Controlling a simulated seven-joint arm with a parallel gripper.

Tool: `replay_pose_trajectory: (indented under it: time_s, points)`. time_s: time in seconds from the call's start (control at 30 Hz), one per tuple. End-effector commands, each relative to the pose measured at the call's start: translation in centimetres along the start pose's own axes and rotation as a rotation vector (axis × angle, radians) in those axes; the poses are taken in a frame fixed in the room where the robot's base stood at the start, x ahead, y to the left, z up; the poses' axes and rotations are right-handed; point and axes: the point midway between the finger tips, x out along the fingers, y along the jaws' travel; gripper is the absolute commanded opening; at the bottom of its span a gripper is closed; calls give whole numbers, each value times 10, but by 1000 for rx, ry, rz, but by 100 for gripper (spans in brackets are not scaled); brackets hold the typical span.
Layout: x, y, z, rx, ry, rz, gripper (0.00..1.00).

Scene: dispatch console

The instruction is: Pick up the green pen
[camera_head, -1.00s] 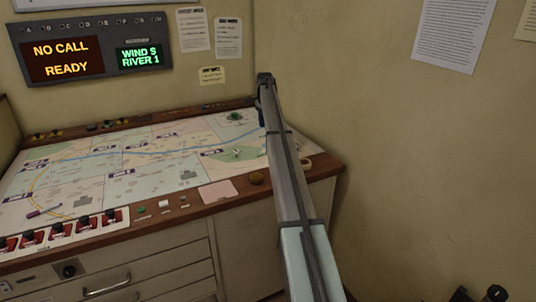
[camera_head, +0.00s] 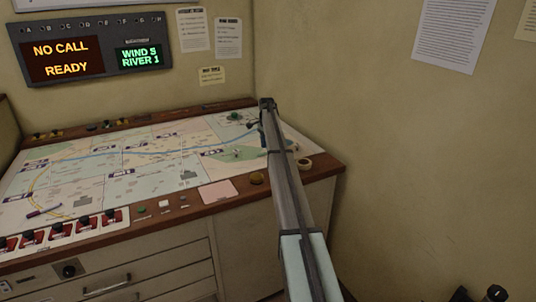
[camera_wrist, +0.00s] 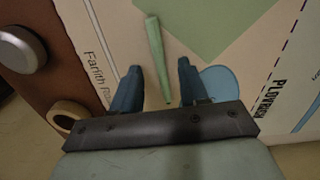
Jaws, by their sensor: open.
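The green pen (camera_wrist: 155,50) lies on the map in the wrist view. It is long and tapered, with its narrow end pointing toward my gripper. My gripper (camera_wrist: 158,72) is open, with one blue finger on each side of the pen's lower part. The fingers appear apart from the pen, and nothing is held. I cannot tell the exact height of the fingertips over the map. In the head view my gripper is at the far right of the map, and I cannot make out the pen there, as my arm covers that area.
The map table (camera_head: 85,190) has a wooden rim. A tape-like ring (camera_wrist: 68,115) and a round knob (camera_wrist: 20,48) are close by on the rim. A purple pen (camera_head: 43,211) lies at the map's left. Red switches (camera_head: 60,228) line the front. A wall stands right.

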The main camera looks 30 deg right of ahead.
Motion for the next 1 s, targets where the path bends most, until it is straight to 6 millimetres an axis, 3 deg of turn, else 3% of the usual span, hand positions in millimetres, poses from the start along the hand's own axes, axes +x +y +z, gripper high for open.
replay_pose_trajectory:
  time_s: [0.17,0.4,0.87,1.0]
  points:
    - [20,0,0,0,0,0,44]
    - [22,0,0,0,0,-1,44]
    - [22,0,0,0,0,0,1]
    - [22,0,0,0,0,0,0]
